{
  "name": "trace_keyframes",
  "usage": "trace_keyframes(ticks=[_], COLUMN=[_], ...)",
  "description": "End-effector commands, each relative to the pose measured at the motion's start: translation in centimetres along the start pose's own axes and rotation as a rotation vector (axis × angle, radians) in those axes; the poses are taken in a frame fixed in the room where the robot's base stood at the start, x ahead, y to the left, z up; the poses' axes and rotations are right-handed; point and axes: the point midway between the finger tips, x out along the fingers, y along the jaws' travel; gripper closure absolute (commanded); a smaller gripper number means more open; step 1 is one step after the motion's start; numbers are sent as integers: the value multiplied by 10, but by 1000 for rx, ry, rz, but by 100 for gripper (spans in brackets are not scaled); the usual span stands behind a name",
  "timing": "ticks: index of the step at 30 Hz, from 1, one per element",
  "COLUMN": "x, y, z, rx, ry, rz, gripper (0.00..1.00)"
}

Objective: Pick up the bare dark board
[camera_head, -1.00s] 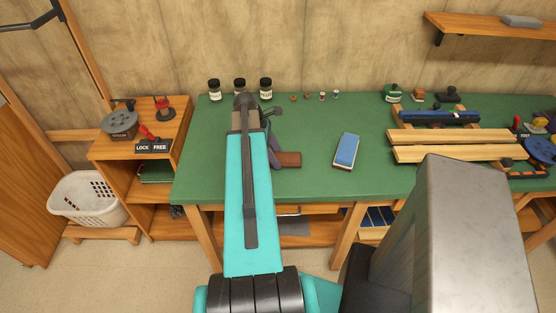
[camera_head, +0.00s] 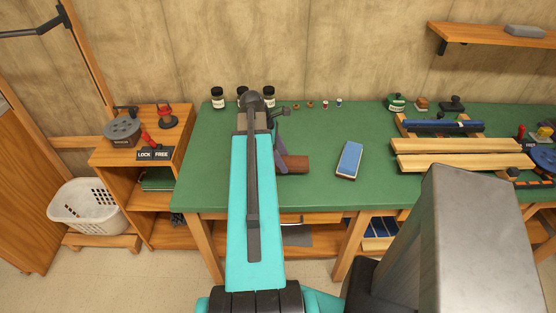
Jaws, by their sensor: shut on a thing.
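The bare dark board (camera_head: 296,164) is a short reddish-brown piece over the left-middle of the green bench top. Its left end is hidden behind my arm and gripper. My gripper (camera_head: 282,161), a dark shape mostly hidden by my turquoise arm, is shut on the board's left part. The board seems to be just above the bench top, but the gap under it is hard to tell.
A blue-topped block (camera_head: 349,160) lies right of the board. Pale planks (camera_head: 455,153) and a blue bar (camera_head: 443,126) lie farther right. Dark-lidded jars (camera_head: 218,98) stand at the back. The front middle of the green bench (camera_head: 320,190) is clear.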

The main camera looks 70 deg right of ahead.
Motion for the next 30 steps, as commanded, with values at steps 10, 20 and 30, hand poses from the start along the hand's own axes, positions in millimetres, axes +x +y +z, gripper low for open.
trace_keyframes(ticks=[10, 20, 30], x=[17, 28, 32], y=[-41, -61, -68], z=[51, 81, 93], rx=[3, 2, 1], ry=[0, -1, -1], rz=[0, 2, 1], gripper=[68, 68, 68])
